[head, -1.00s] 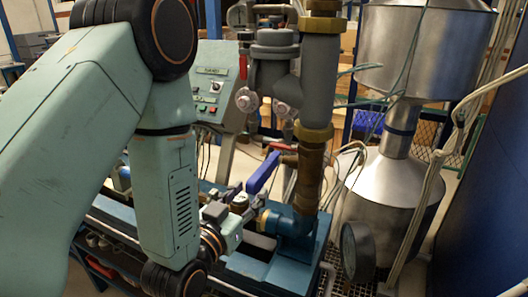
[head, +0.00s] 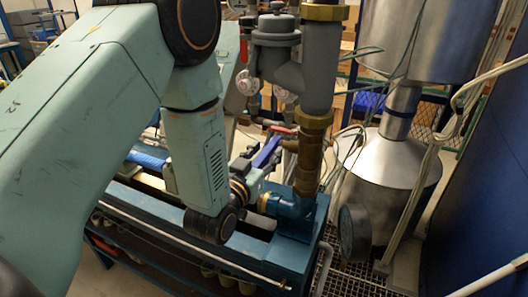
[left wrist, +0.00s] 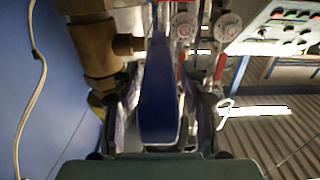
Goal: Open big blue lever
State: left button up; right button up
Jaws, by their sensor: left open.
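The big blue lever (head: 267,152) slants up beside the vertical brown and grey pipe in the head view. In the left wrist view the blue lever (left wrist: 158,90) stands lengthwise in the middle, between the two fingers. My left gripper (head: 247,163) is at the lower end of the lever, partly hidden by my own wrist. In the left wrist view my left gripper (left wrist: 161,118) is open, with one finger on each side of the lever and small gaps visible. Contact cannot be told. My right gripper is not in view.
The brown pipe (head: 309,160) stands close to the right of the lever, above a blue bench (head: 292,252). Red-handled valves (left wrist: 182,72) are behind the lever. A round gauge (head: 354,232) and a large metal vessel (head: 395,180) stand to the right.

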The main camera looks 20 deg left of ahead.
pick_arm(q)
jog(key=shift+a+f, duration=0.1)
jog(key=shift+a, duration=0.05)
jog(key=shift+d, duration=0.3)
jog(key=c, duration=0.5)
jog(key=shift+a, duration=0.15)
grip_shut()
